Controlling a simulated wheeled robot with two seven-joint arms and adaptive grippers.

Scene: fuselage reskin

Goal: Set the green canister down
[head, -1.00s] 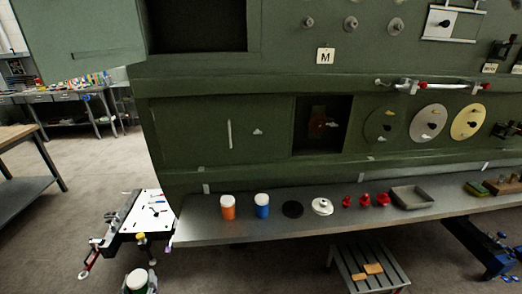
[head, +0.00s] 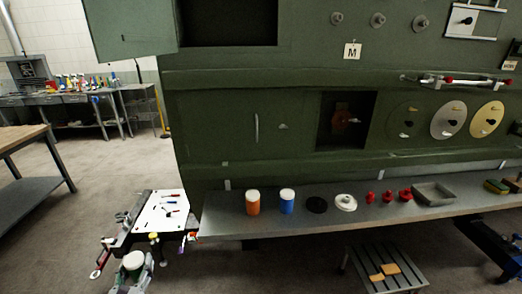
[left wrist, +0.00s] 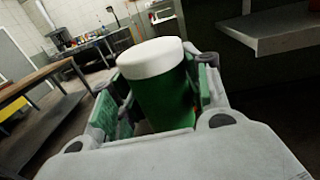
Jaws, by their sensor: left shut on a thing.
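The green canister (left wrist: 163,98) has a white lid and fills the middle of the left wrist view. My left gripper (left wrist: 150,95) is shut on it, one finger on each side. In the head view the white lid of the canister (head: 134,260) shows at the bottom left, held by my left gripper (head: 135,272). It is below and left of the grey shelf (head: 225,221), apart from it. The canister's base is hidden. My right gripper is not in view.
On the shelf stand an orange canister (head: 253,206) and a blue canister (head: 287,204), a black disc (head: 316,205), a white lid-like part (head: 346,202), several red knobs and a grey tray (head: 433,194). A white board with tools (head: 160,208) lies left of the shelf. A slatted stool (head: 380,272) stands below.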

